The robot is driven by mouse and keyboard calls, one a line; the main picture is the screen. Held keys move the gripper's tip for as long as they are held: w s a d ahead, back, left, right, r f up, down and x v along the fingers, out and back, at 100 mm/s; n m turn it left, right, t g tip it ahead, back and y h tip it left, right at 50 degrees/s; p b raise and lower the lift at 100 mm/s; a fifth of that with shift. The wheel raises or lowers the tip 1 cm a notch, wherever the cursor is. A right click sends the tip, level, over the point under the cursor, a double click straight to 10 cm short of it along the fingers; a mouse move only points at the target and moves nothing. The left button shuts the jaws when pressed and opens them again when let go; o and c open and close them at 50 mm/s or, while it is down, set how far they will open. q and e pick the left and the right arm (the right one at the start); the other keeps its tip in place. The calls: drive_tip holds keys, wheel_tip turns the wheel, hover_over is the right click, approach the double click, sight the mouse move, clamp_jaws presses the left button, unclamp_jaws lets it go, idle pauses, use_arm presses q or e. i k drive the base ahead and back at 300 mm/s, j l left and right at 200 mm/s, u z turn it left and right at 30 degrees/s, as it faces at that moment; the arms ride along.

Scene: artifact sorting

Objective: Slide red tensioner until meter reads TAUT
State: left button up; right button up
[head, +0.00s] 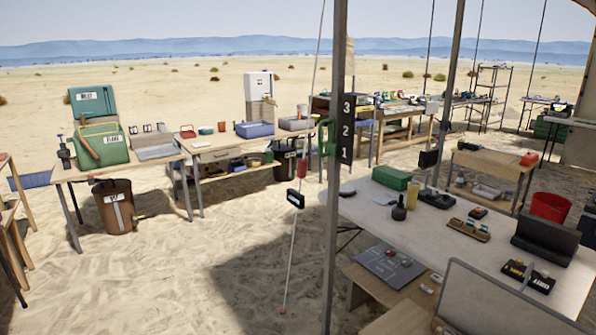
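A thin pale guy line slants down from the top of the view to the sand, left of a grey pole (331,235). A small red piece, which looks like the red tensioner (303,173), sits on the line at mid height. Just below it on the line hangs a dark box with a light face, probably the meter (296,198); its reading is too small to make out. The line ends at a small reddish stake (283,310) in the sand. Neither of my grippers is in view.
A green handle-like piece (327,137) and a black 3-2-1 sign (346,129) are at the pole. A white table (365,212) with tools stands right of it. Wooden benches (125,167) stand at the left. The sand left of the line is open.

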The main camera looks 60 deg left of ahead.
sight(303, 164)
drive_tip(key=u, duration=1.8)
